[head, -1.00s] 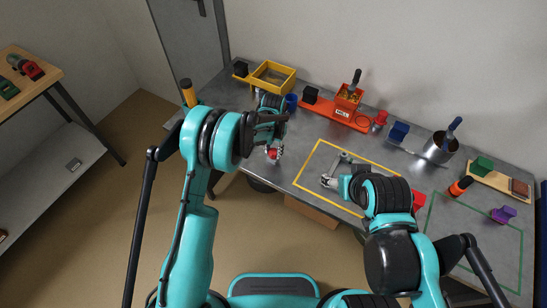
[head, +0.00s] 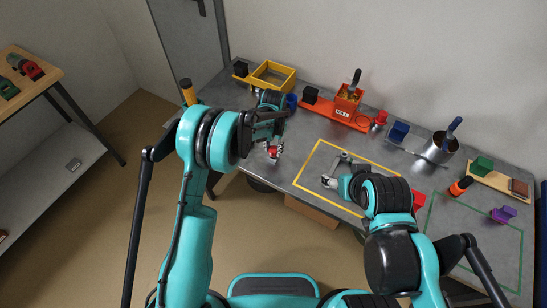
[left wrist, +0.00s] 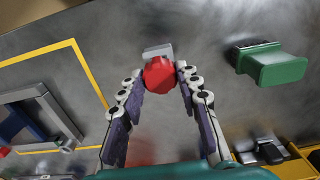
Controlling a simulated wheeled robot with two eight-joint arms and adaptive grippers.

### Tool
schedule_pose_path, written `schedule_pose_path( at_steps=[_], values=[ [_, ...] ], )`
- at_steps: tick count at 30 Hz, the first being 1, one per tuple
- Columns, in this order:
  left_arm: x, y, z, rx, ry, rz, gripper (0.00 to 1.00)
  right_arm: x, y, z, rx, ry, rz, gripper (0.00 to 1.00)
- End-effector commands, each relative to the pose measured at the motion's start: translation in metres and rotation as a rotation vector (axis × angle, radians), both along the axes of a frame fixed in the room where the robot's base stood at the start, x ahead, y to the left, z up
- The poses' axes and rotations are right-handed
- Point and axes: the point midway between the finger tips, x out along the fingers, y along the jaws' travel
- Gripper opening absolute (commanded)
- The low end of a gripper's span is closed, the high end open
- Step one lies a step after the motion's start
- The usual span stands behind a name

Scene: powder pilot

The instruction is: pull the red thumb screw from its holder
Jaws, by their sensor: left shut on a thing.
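The red thumb screw (left wrist: 159,74) sits between the fingertips of my left gripper (left wrist: 160,82) in the left wrist view, and the gripper is shut on it. A small grey block (left wrist: 157,50) shows right behind the screw. I cannot tell whether the screw is still seated in it. In the head view a red spot of the screw (head: 274,151) shows at my left gripper (head: 275,152), near the table's front edge. My right gripper (head: 329,182) is by the yellow outline, partly hidden by its arm, and its fingers are too small to read.
A green block (left wrist: 277,67) stands near the left gripper. A grey frame (left wrist: 40,115) lies inside the yellow outline (head: 309,158). A yellow tray (head: 285,88), an orange scale (head: 335,111) and a metal pot (head: 438,149) stand at the back.

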Motion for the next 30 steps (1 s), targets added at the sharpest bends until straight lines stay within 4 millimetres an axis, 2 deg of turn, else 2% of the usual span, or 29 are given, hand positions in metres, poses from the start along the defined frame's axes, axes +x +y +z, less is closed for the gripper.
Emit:
schedule_pose_path(
  at_steps=[21, 30],
  values=[
    [0.0, 0.0, 0.045, 0.0, 0.0, 0.0, 0.0, 0.0, 0.0, 0.0, 0.0, 0.0, 0.0, 0.66],
    [0.0, 0.0, 0.051, 0.0, 0.0, 0.0, 0.0, 0.0, 0.0, 0.0, 0.0, 0.0, 0.0, 0.66]
  ],
)
